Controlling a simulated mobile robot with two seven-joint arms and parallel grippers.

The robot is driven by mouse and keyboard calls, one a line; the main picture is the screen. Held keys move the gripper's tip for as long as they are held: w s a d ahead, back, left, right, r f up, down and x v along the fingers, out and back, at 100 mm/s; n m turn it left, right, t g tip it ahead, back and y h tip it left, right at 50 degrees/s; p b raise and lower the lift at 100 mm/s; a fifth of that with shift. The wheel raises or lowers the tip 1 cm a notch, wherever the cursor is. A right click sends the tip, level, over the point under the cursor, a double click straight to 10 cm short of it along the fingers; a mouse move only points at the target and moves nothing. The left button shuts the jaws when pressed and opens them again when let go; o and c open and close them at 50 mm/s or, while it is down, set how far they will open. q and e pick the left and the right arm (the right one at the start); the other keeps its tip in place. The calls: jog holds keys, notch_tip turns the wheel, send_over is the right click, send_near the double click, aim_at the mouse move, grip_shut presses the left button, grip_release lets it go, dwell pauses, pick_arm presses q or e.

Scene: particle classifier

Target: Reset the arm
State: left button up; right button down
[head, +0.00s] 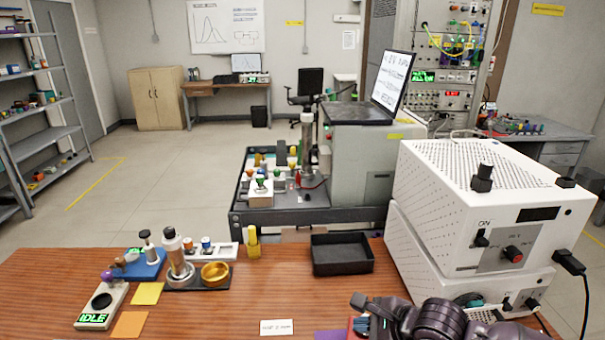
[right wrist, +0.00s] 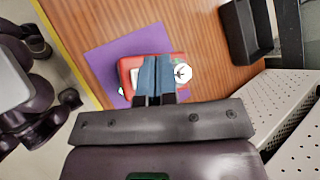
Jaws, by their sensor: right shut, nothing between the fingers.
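My right gripper (head: 361,326) is at the near edge of the wooden table, low in the head view. In the right wrist view its blue-grey fingers (right wrist: 155,66) are together with nothing between them. They appear in front of a red device (right wrist: 124,68) with a white round dial (right wrist: 183,73), on a purple mat (right wrist: 105,65). I cannot tell the gap between fingers and device. Dark purple parts of my body show at the left of the wrist view. My left gripper does not show clearly in either view.
A white two-part instrument (head: 425,205) stands at right on the table, close to my right arm. A black tray (head: 342,268) lies at the table's far edge. Bottles, a brass bowl (head: 215,273) and an IDLE device (head: 97,318) stand at left. The table's front middle is mostly clear.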

notch_tip(320, 180, up, 12)
jog(key=w+a+m+t+y, duration=0.2)
jog(key=m+t+y, duration=0.55)
jog(key=m, duration=1.25)
jog(key=d+f+m+t+h, duration=0.3)
jog(key=d+f+m+h, duration=0.55)
jog(key=m, duration=1.05)
jog(key=s+d+f+m+g+h, duration=0.3)
jog(key=s+f+m, duration=0.3)
jog(key=s+f, duration=0.3)
jog(key=s+d+f+m+g+h, duration=0.3)
jog(key=s+f+m, duration=0.4)
jog(key=s+f, duration=0.3)
jog(key=shift+s+d+f, duration=0.3)
jog(key=shift+s+d, duration=0.1)
jog(key=shift+d, duration=0.35)
